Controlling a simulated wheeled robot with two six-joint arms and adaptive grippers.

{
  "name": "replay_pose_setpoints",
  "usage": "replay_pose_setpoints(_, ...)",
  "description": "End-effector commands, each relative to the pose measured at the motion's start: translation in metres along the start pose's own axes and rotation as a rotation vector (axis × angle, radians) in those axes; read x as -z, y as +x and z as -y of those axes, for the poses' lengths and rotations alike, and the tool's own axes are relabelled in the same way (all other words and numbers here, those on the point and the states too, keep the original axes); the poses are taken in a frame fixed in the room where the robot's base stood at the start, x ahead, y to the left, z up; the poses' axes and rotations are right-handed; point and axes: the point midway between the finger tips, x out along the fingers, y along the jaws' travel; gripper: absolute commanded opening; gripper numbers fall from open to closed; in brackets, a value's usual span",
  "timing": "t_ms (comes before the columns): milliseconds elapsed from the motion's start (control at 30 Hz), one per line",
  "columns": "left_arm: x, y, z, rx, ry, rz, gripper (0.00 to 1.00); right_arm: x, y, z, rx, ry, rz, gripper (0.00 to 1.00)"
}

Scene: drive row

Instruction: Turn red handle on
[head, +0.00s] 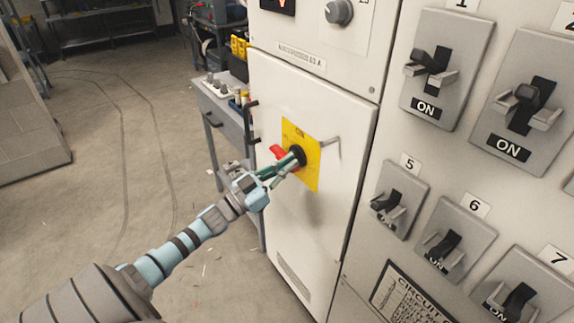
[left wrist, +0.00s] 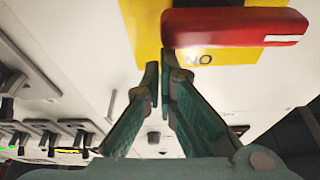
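The red handle (head: 277,152) stands out to the left of a black hub (head: 298,154) on a yellow plate (head: 301,173) on the white cabinet door. The plate bears ON at its top. My left gripper (head: 292,165) is in front of the plate, close to the hub, and hides part of the handle. In the left wrist view the handle (left wrist: 235,27) lies level across the top, beyond the fingertips. The left gripper's fingers (left wrist: 159,75) are drawn together there with nothing seen between them. Contact with the handle cannot be told. My right gripper is not in view.
A grey bent door lever (head: 330,143) sticks out right of the plate. Grey breaker switches (head: 447,70) marked ON fill the panel at right. A grey bench (head: 222,112) with small items stands left of the cabinet. The floor (head: 120,150) at left is open.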

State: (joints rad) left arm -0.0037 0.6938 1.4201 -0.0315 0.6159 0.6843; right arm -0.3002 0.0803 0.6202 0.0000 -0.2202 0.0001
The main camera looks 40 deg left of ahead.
Motion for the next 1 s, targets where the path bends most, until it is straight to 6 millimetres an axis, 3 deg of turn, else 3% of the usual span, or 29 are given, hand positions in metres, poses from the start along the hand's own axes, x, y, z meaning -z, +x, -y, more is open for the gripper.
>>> replay_pose_setpoints(367,-0.011,-0.002,-0.004,-0.051,0.146,0.001,0.00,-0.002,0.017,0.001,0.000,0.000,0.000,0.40)
replay_pose_setpoints(1000,-0.042,-0.011,-0.009,-0.249,0.712,0.001,0.00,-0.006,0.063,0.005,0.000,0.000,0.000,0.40)
